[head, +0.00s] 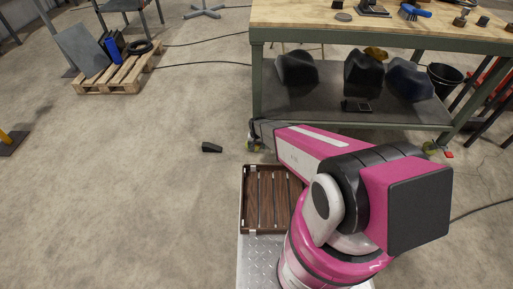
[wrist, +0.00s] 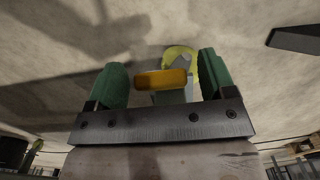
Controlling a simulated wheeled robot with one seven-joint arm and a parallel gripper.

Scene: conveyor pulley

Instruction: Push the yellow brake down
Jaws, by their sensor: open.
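The yellow-orange brake (wrist: 162,79) shows in the wrist view as a short bar between the two green fingers of my gripper (wrist: 160,72). The fingers are apart, with one on each side of the brake. I cannot tell whether they touch it. Behind it is a caster wheel (wrist: 181,58) with a yellow rim, partly hidden by the brake. My fingers are not clear there.
The workbench (head: 380,36) carries tools on top and dark bulky items on its lower shelf (head: 330,98). A dark wedge-shaped piece (head: 211,148) lies on the floor left of the caster. A pallet (head: 118,78) stands at upper left. The floor at left is mostly clear.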

